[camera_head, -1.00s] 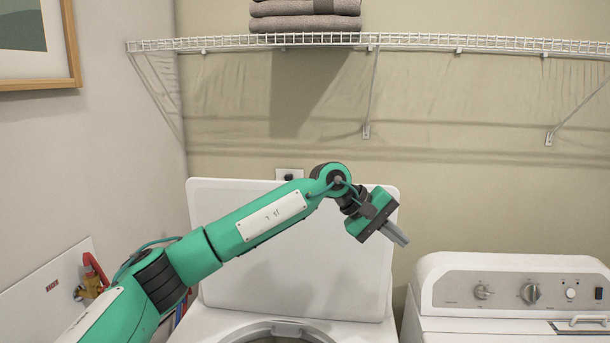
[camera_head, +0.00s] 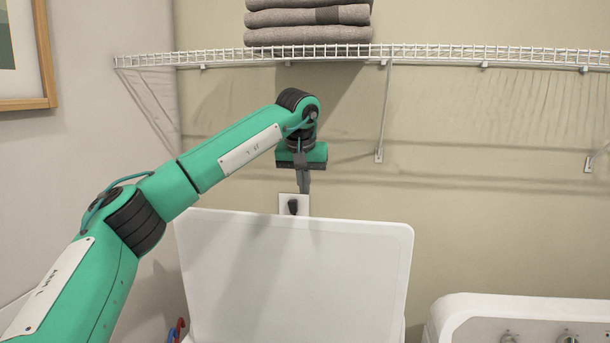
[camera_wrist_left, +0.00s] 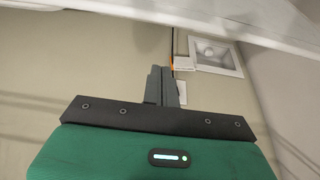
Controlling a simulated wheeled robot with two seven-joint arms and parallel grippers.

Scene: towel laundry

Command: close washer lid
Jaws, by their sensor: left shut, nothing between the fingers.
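The white washer lid (camera_head: 300,275) stands raised and upright in the head view, in front of the back wall. Its lower part and the washer body are out of frame. My left gripper (camera_head: 304,188) points down just above the lid's top edge, left of the lid's right corner. It is shut and empty. Its closed fingers (camera_wrist_left: 164,86) also show in the wrist view, with a white band across the top that may be the lid. I cannot tell whether the fingers are in front of or behind the lid. My right gripper is out of view.
A wire shelf (camera_head: 440,54) with folded grey towels (camera_head: 308,20) hangs above my left arm. A wall outlet with a black plug (camera_head: 293,205) is behind the fingertips. A second white appliance (camera_head: 530,315) stands at the lower right. A picture frame (camera_head: 45,60) hangs at left.

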